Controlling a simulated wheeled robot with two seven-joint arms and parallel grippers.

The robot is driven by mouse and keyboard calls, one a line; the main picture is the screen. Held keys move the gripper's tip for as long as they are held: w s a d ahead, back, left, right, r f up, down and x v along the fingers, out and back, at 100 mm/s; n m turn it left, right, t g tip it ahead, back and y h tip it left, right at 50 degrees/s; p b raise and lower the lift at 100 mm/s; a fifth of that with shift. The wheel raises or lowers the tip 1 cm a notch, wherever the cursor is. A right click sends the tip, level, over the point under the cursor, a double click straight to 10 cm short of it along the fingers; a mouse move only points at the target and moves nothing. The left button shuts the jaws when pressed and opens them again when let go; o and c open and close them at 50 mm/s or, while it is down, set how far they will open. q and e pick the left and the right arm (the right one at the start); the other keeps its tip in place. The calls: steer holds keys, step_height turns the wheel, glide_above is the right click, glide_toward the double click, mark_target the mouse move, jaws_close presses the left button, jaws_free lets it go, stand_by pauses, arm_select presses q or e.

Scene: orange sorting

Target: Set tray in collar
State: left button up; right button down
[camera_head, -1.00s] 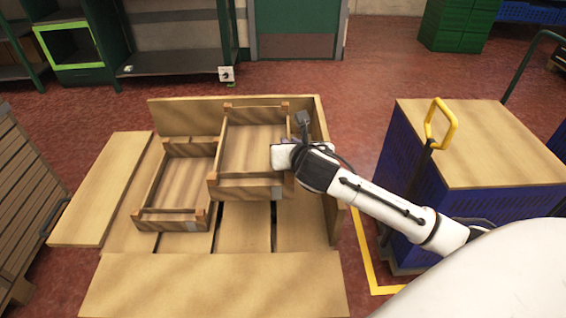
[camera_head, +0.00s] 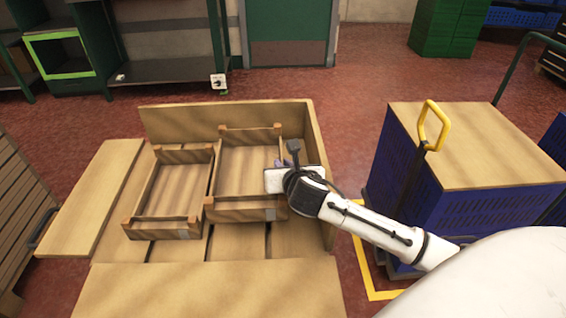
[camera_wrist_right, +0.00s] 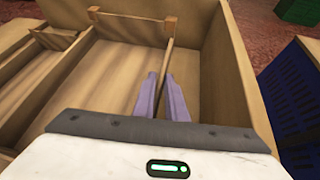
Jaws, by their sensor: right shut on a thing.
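A wooden tray (camera_head: 243,208) sits level inside the collar, beside a second wooden tray (camera_head: 162,228) on its left. The collar has a standing back wall (camera_head: 225,116) and right wall (camera_head: 318,170). My right gripper (camera_head: 281,164) is shut on the right side wall of the right-hand tray. In the right wrist view, the purple fingers (camera_wrist_right: 162,98) pinch that tray's thin side wall (camera_wrist_right: 168,58), with a gap between it and the collar's right wall (camera_wrist_right: 228,75). The tray looks down at slat level, but contact underneath is hidden. My left gripper is out of view.
Flat boards lie at the collar's left (camera_head: 95,200) and front (camera_head: 205,290). Bare slats (camera_head: 237,242) show in front of the trays. A blue crate stack with a wooden top (camera_head: 475,140) and a yellow-handled cart (camera_head: 433,125) stand to the right.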

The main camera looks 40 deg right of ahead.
steer(key=c, duration=1.8)
jaws_free()
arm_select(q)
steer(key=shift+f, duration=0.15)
